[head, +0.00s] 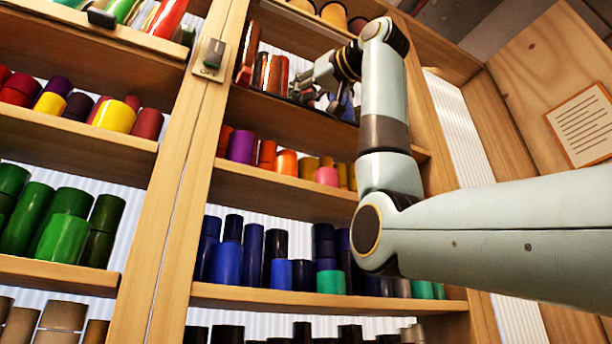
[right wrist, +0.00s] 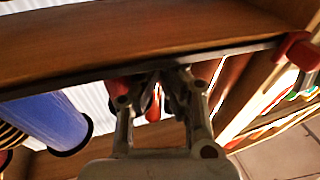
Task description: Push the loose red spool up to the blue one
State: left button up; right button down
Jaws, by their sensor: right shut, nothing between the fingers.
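Dark red spools stand in the left part of an upper shelf bay in the head view. The red spool (head: 277,75) at the right of this group is closest to my right gripper (head: 300,88). The blue spool (head: 346,104) is to the right, partly hidden by my arm. My right gripper is shut and empty between red and blue; in the right wrist view it (right wrist: 163,88) has red surfaces behind and beside its fingers. I cannot tell whether it touches one. The blue spool (right wrist: 45,120) lies left in that view, apart from the fingers. My left gripper is not in view.
A wooden shelf board (right wrist: 130,40) runs close along the fingers in the right wrist view. A wooden upright (head: 200,110) with a latch (head: 211,60) bounds the bay on the left. Shelves below hold orange, purple, blue and green rolls.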

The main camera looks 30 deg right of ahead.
aim_at(311, 104)
jog(key=shift+d, duration=0.2)
dwell(0.4)
jog(key=shift+s+d, duration=0.15)
jog(key=shift+d, duration=1.5)
jog(key=shift+d, duration=0.2)
jog(key=shift+d, duration=0.15)
jog(key=shift+a, duration=0.2)
jog(key=shift+s, duration=0.1)
jog(key=shift+s+d+b, duration=0.1)
jog(key=shift+s+b, duration=0.3)
jog(key=shift+b, duration=0.05)
jog(key=shift+s+b, duration=0.65)
jog(key=shift+s, duration=1.1)
